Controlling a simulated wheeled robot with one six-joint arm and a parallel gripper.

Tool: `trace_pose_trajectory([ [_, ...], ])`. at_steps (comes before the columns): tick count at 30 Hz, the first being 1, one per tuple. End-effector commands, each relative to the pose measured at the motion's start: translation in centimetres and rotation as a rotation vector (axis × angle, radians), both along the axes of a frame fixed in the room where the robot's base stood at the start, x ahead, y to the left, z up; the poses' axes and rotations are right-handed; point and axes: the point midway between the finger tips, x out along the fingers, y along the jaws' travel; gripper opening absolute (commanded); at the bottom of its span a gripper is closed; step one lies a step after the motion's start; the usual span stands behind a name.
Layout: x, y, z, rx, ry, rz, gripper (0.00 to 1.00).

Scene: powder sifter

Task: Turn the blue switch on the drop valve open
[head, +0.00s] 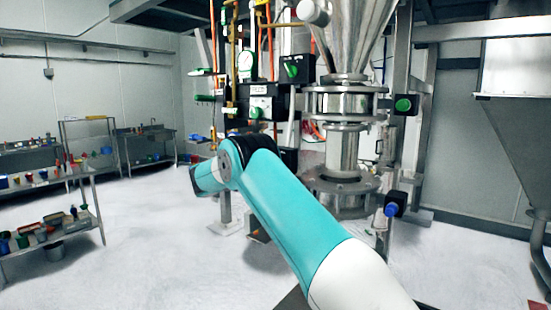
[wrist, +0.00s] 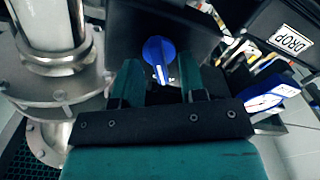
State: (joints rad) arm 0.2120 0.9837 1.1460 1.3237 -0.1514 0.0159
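In the wrist view, the blue switch (wrist: 158,51) sits on a dark panel, with its handle pointing down in the picture and a white mark on it. My gripper (wrist: 160,78) is open, its two teal fingers on either side of the lower part of the handle. Gaps show on both sides; I cannot tell how deep the handle lies between the fingers. A black box with a DROP label (wrist: 291,39) is at upper right. In the head view, my gripper is hidden behind my teal arm, and I cannot make out the DROP label.
A metal pipe with a bolted flange (wrist: 65,102) is close on the left in the wrist view.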

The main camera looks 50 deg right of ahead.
Motion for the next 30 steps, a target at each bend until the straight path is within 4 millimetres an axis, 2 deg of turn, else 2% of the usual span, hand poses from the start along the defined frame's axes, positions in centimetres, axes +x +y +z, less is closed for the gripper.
trace_pose_trajectory([
  [10,0.10,-0.41,-0.02,-0.001,-0.001,0.002,0.38],
  [11,0.10,-0.41,-0.02,-0.001,-0.001,0.002,0.36],
  [15,0.10,-0.39,0.00,-0.001,0.000,0.002,0.04],
  [16,0.10,-0.39,0.00,0.000,0.000,0.001,0.00],
  [30,0.04,-0.39,-0.63,0.005,-0.082,0.000,0.00],
])
